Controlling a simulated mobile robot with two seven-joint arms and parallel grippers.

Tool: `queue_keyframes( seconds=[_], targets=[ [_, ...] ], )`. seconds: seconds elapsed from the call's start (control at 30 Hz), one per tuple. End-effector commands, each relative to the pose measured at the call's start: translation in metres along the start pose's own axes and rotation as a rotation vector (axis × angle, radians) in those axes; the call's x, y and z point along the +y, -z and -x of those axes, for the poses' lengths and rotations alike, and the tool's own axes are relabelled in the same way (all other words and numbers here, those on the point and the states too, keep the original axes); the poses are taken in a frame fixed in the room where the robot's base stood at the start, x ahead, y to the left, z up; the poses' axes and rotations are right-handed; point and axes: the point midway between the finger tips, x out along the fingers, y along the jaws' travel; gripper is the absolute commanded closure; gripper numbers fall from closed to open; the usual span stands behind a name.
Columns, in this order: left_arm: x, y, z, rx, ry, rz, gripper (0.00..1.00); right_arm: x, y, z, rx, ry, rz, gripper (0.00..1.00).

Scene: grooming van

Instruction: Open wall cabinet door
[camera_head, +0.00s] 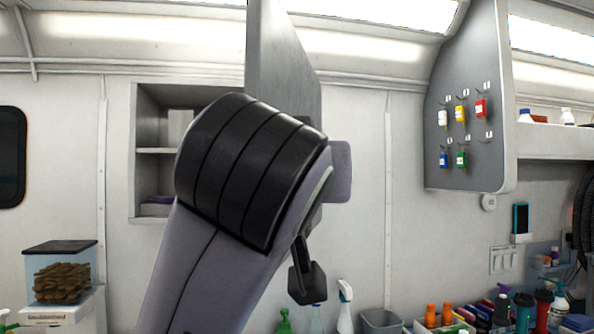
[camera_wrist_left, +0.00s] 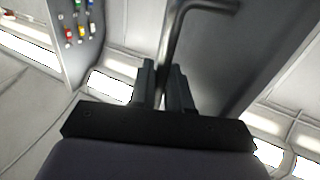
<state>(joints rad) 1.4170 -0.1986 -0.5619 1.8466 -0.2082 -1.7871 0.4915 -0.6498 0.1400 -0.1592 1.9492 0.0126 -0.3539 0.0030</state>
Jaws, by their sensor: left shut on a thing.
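The wall cabinet door (camera_head: 283,55) is a grey panel swung out from the wall, seen nearly edge-on in the head view. To its left the cabinet (camera_head: 136,185) shows its open front and inner shelves. In the left wrist view my left gripper (camera_wrist_left: 163,74) is shut on the bent grey bar handle (camera_wrist_left: 170,38), with a finger on each side of it. The door (camera_wrist_left: 265,50) fills the upper right there. In the head view my left arm covers the lower door, part of the cabinet, and the handle. My right gripper is not in view.
A grey panel with several coloured tags (camera_head: 468,150) hangs at the right, beside a shelf (camera_head: 555,143). Below are a grey bin (camera_head: 381,322), spray bottles (camera_head: 345,308) and a crowded counter. A clear container (camera_head: 61,273) stands at the lower left.

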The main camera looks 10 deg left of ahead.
Motion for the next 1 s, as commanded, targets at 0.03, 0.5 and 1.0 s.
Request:
queue_keyframes(
  seconds=[0.03,0.5,1.0],
  targets=[
    [0.003,0.001,0.0,0.001,0.01,-0.001,1.0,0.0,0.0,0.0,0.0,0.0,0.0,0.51],
    [0.015,0.001,-0.003,0.001,0.064,0.0,1.0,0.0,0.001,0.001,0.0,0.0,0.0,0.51],
    [0.015,0.0,-0.003,0.001,0.065,0.0,0.69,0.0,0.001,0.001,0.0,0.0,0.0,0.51]
  ],
)
